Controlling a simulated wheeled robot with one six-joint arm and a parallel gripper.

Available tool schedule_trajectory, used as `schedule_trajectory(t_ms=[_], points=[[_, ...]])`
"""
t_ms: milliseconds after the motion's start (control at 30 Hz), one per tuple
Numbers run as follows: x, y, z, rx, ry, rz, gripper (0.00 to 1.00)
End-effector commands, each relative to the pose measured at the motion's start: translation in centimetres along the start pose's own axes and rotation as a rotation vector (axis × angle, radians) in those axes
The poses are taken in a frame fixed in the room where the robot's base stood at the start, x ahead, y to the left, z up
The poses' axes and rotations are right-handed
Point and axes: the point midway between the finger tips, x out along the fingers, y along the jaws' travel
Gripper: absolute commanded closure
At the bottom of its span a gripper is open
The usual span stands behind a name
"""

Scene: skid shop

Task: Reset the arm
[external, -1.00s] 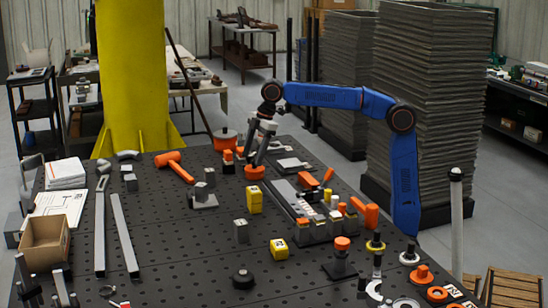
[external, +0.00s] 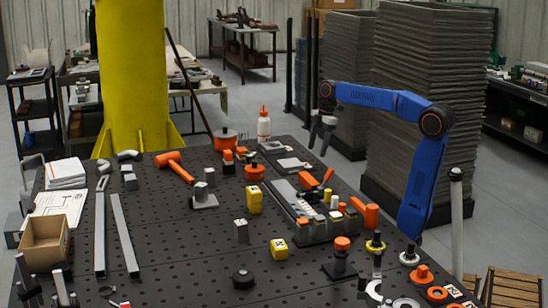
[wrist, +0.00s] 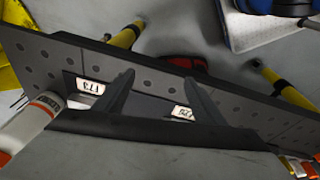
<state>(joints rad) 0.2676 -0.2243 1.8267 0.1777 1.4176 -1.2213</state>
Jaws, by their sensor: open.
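My gripper (external: 322,130) is at the end of the blue arm, past the far right edge of the black perforated table (external: 150,235). It hangs near the grey stacks and is clear of the things on the table. In the wrist view its two dark fingers (wrist: 155,95) are spread with nothing between them. That view looks at the table edge and the floor beside it.
A white bottle with an orange cap (external: 263,124) stands at the table's far edge. Tall grey stacks (external: 415,120) rise behind my arm.

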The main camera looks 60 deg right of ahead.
Motion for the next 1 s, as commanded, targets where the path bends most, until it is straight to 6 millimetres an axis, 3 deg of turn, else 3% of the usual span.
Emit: schedule_trajectory(t_ms=[100, 400, 767, 1000], points=[[0.1, -0.6, 2.4, 0.016, -0.001, -0.002, 0.36], [1.0, -3.3, 6.7, 0.076, -0.004, 0.004, 0.36], [3.5, -7.7, 8.2, 0.224, -0.013, 0.045, 0.36], [6.3, -11.9, 8.3, 0.387, -0.007, 0.104, 0.36]])
